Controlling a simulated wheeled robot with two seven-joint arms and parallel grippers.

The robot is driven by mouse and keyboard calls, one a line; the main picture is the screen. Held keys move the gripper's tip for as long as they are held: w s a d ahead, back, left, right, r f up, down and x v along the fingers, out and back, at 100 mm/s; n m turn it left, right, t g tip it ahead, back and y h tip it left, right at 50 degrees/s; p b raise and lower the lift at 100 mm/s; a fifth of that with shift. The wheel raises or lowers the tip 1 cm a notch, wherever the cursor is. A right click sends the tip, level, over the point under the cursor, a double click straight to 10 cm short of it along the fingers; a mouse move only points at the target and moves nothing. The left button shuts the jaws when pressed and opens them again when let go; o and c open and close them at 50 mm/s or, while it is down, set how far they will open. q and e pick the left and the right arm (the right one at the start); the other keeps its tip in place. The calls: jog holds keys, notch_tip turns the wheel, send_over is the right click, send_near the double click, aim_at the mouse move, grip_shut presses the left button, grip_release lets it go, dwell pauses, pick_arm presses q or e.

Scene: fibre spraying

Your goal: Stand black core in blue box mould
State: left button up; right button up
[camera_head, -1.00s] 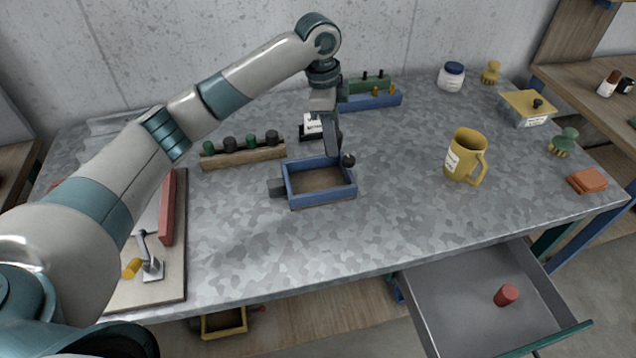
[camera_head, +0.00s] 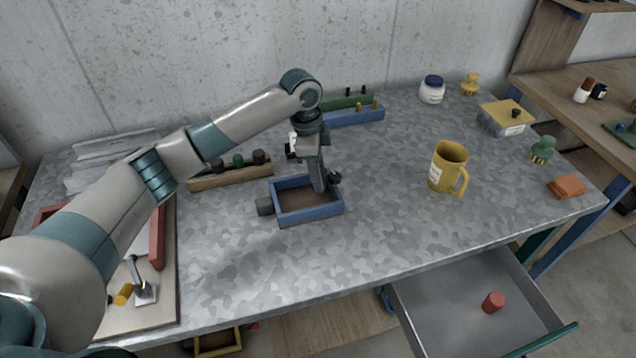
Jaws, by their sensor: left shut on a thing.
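The blue box mould (camera_head: 308,216) is a shallow open rectangular frame with a brown floor, lying on the table left of its middle. My left gripper (camera_head: 319,178) comes down over its back right part and is shut, with the fingertips at or just inside the back wall. What it holds, taken as the black core, is mostly hidden by the fingers. My right gripper is out of view.
A wooden rack (camera_head: 230,176) with green and dark pegs stands behind the mould, and blue and green racks (camera_head: 352,117) farther back. A yellow mug (camera_head: 448,167) stands to the right. The table between mug and mould is clear. An open drawer (camera_head: 455,308) juts out at front right.

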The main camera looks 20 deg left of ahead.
pick_arm(q)
jog(key=shift+f+p, duration=0.65)
jog(key=shift+f, duration=1.2)
jog(key=shift+f, duration=0.2)
jog(key=o, duration=1)
jog(key=shift+o, duration=0.2)
jog(key=shift+r, duration=0.15)
